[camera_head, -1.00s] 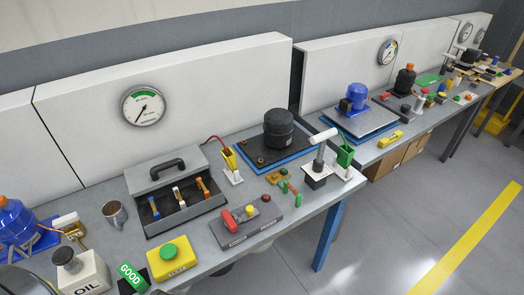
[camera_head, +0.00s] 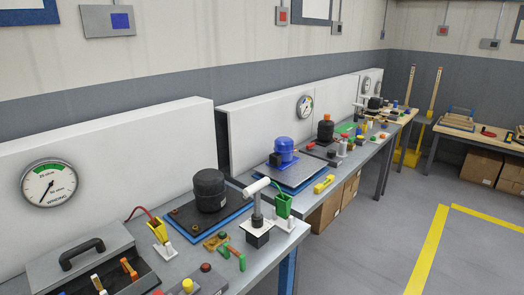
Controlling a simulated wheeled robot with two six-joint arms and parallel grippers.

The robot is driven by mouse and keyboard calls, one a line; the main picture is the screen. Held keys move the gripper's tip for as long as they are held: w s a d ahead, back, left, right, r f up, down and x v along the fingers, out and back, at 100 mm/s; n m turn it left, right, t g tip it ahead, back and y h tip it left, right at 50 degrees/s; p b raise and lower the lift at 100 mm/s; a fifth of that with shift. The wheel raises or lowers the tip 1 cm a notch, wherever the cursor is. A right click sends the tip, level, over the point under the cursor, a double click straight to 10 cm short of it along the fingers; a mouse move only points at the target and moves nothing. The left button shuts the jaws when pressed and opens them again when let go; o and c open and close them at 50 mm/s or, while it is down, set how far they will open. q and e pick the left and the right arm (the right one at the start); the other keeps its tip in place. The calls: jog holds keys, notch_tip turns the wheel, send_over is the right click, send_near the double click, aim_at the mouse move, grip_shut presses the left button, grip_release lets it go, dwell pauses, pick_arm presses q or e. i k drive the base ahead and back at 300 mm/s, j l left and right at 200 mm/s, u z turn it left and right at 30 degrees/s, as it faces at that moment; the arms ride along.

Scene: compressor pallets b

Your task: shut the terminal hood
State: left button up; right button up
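I cannot make out a terminal hood for certain. A black compressor (camera_head: 209,190) stands on a dark plate over a blue pallet (camera_head: 185,240) on the near bench. A blue compressor (camera_head: 284,149) with a small dark box (camera_head: 274,159) on its side stands on a grey plate (camera_head: 297,176) over blue, farther along. Another black compressor (camera_head: 325,129) with an orange top stands beyond it. Whether any hood on these is open or shut is too small to tell. Neither of my grippers is in view.
A grey toolbox (camera_head: 85,250) with a black handle is at the lower left. A lever press (camera_head: 257,215) and green holder (camera_head: 283,204) stand near the bench edge. Cardboard boxes (camera_head: 327,212) sit under the farther bench. The grey floor (camera_head: 385,240) at right is clear.

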aim_at(46, 273)
jog(key=u, duration=1.5)
